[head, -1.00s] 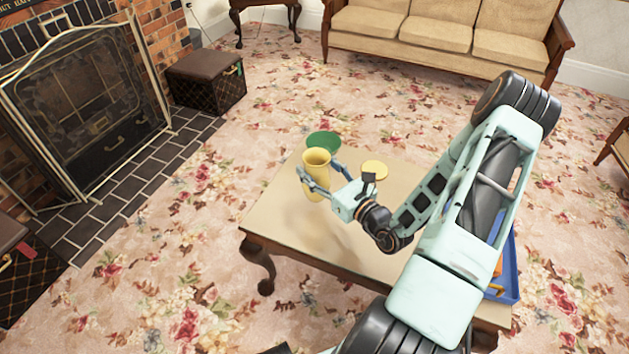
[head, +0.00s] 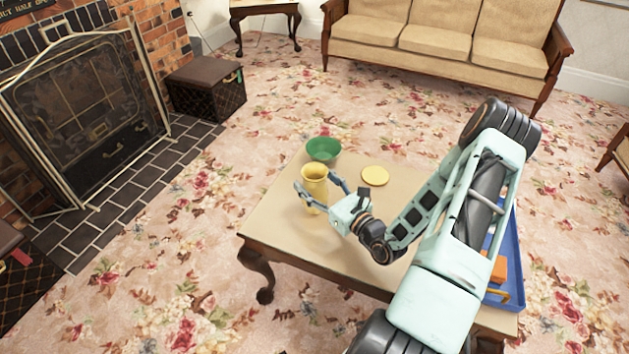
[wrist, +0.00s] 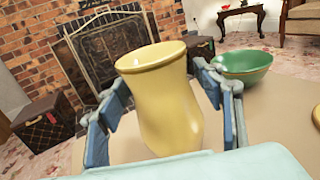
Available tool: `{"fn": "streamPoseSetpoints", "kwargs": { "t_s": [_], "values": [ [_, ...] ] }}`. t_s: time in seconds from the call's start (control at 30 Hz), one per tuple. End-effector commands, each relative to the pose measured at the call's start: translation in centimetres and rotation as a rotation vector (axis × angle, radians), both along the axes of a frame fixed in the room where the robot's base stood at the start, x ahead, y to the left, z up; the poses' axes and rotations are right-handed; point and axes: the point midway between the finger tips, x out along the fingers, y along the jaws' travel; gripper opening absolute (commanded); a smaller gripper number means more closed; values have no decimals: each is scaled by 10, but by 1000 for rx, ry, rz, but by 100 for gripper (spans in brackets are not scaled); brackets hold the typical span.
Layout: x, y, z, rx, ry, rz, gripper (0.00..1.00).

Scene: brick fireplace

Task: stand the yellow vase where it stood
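The yellow vase (head: 315,192) stands upright on the low table (head: 272,218), near its left edge. In the wrist view the vase (wrist: 165,100) fills the middle, its flared rim facing up and its foot partly hidden by my gripper's body. My gripper (head: 316,182) is around the vase with its fingers spread, one on each side. The wrist view shows a gap between the right finger and the vase; the left finger is close beside it, and I cannot tell whether it touches.
A green bowl (head: 323,149) stands behind the vase at the table's far corner; a yellow disc (head: 375,176) lies to its right. A blue tray (head: 516,262) with an orange item (head: 500,268) is at the right, partly behind my arm. The table's front left is clear.

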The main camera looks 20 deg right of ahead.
Motion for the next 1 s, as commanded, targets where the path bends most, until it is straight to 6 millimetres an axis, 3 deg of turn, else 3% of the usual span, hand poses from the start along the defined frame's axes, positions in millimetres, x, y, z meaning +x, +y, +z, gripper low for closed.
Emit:
{"fn": "streamPoseSetpoints", "kwargs": {
  "t_s": [0.47, 1.0],
  "values": [
    [-6, -2, 4, 0, 1, -2, 72],
    [-103, -32, 4, 0, 0, -2, 72]
  ]
}}
